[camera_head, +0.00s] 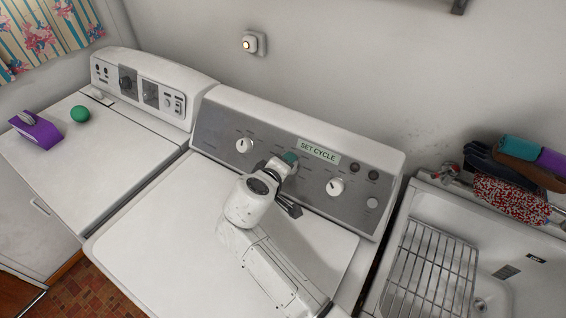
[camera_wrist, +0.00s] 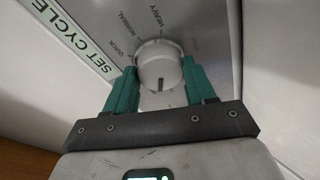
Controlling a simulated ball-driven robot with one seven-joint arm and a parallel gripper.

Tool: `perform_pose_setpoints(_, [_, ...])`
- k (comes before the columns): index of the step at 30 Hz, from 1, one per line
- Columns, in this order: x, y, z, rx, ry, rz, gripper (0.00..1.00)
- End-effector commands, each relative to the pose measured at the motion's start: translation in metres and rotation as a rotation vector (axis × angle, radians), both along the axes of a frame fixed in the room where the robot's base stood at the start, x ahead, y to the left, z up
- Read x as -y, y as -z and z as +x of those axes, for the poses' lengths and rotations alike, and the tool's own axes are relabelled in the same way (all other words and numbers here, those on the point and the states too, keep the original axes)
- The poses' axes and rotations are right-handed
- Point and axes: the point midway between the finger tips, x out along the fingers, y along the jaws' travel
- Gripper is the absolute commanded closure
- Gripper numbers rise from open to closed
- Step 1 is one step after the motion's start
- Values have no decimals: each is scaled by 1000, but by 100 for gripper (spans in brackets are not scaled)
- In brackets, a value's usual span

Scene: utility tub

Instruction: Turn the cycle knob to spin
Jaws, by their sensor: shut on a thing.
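The cycle knob (camera_wrist: 160,65) is a round white knob with a short dark mark on its lower face in the wrist view. The words QUICK, NORMAL and HEAVY are printed around its upper left; no SPIN mark is readable. My gripper (camera_wrist: 162,88) has its two green fingers shut on the knob, one on each side. In the head view my gripper (camera_head: 290,159) is at the washer panel (camera_head: 220,125), just left of the SET CYCLE label (camera_head: 318,151), and my wrist hides the knob there.
Two other white knobs, one left (camera_head: 244,145) and one right (camera_head: 335,187), sit on the same panel. A dryer-like machine (camera_head: 90,150) with a green ball (camera_head: 80,113) and purple box (camera_head: 36,130) stands left. A sink with a wire rack (camera_head: 430,270) is at right.

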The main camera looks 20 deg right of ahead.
Motion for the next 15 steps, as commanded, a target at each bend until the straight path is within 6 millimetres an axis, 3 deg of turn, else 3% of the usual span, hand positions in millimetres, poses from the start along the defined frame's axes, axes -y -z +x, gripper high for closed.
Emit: perform_pose_setpoints(15, [-1,-2,2,-338,-250,-245,76])
